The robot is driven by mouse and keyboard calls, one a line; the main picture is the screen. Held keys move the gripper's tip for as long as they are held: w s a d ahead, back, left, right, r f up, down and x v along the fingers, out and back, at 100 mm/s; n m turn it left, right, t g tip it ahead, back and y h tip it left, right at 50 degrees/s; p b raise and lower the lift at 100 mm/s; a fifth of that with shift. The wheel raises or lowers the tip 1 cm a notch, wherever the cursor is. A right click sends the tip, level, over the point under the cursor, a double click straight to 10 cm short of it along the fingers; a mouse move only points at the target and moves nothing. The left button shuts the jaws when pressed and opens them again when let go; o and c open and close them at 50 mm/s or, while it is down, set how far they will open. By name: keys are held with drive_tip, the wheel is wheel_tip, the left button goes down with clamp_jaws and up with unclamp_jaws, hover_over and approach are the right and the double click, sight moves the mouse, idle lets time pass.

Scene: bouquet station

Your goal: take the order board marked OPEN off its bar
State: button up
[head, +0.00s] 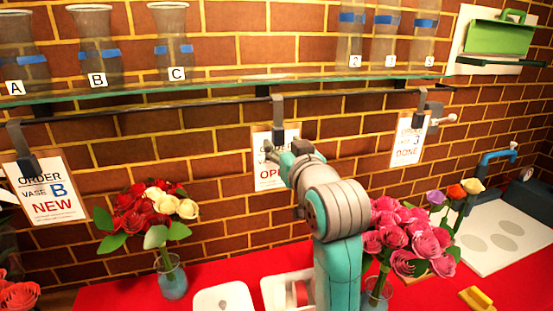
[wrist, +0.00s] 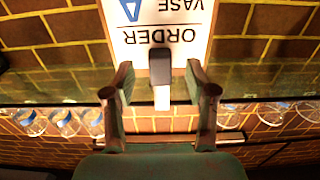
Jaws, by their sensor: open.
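The order board marked OPEN (head: 264,181) hangs in the middle of the bar (head: 230,101) from a grey hook (head: 277,108). My gripper (head: 284,149) covers part of its face, so only "OP" of the word shows. In the wrist view the board (wrist: 135,42) appears upside down, with ORDER, VASE and a blue A. My gripper (wrist: 160,82) is open there, one finger each side of the board's dark clip (wrist: 160,66). The clip lies between the fingers, and I see no grip on it. Whether a fingertip touches the board I cannot tell.
A NEW board (head: 50,190) hangs at left and a DONE board (head: 408,140) at right. A glass shelf (head: 220,86) with several vases runs above the bar. Flower vases (head: 172,278) and white trays (head: 222,298) stand on the red table (head: 120,292) below.

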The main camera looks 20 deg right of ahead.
drive_tip(key=shift+w, duration=1.2)
clamp_jaws()
drive_tip(key=shift+r, duration=0.1)
